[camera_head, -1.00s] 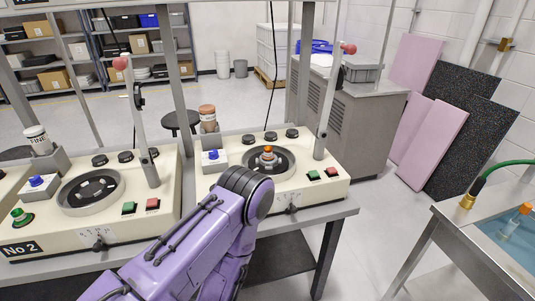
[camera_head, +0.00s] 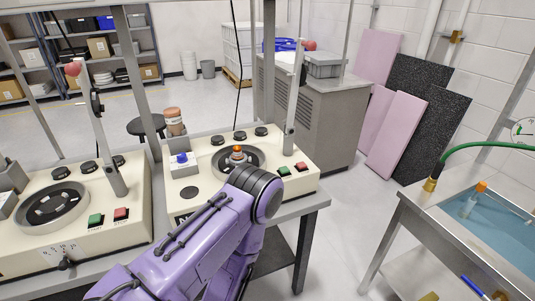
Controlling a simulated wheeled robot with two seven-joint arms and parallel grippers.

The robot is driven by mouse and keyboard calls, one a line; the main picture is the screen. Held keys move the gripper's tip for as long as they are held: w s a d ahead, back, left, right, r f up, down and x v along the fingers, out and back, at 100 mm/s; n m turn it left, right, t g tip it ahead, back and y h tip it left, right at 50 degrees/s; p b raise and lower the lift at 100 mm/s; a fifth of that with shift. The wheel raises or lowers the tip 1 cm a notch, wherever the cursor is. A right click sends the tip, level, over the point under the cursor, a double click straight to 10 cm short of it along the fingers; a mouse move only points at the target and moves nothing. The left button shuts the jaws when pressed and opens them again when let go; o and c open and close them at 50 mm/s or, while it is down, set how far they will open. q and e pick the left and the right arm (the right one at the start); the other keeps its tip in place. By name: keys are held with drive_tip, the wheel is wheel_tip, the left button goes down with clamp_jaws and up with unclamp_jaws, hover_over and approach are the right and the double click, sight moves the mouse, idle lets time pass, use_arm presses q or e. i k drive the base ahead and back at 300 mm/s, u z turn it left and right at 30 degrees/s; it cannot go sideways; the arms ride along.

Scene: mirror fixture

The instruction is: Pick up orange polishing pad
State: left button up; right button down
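I cannot pick out an orange polishing pad for certain. A small round piece with an orange top (camera_head: 238,152) sits at the centre of the dark turntable on the right-hand cream polishing machine (camera_head: 300,185). My purple arm comes in from the bottom left, and its dark joint covers the machine's front edge. No gripper fingers show. An orange-capped clear bottle (camera_head: 473,200) leans in the water of the metal sink (camera_head: 400,215) at the right.
Another cream machine (camera_head: 135,215) stands at the left. Pink (camera_head: 393,135) and dark speckled panels (camera_head: 432,135) lean on the wall. A grey cabinet (camera_head: 325,130) stands behind. Clear floor (camera_head: 340,215) lies between bench and sink. A blue stick (camera_head: 475,286) lies at the lower right.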

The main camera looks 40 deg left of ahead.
sight(237, 155)
drive_tip(key=z, duration=0.95)
drive_tip(key=i, duration=0.3)
drive_tip(key=u, duration=1.7)
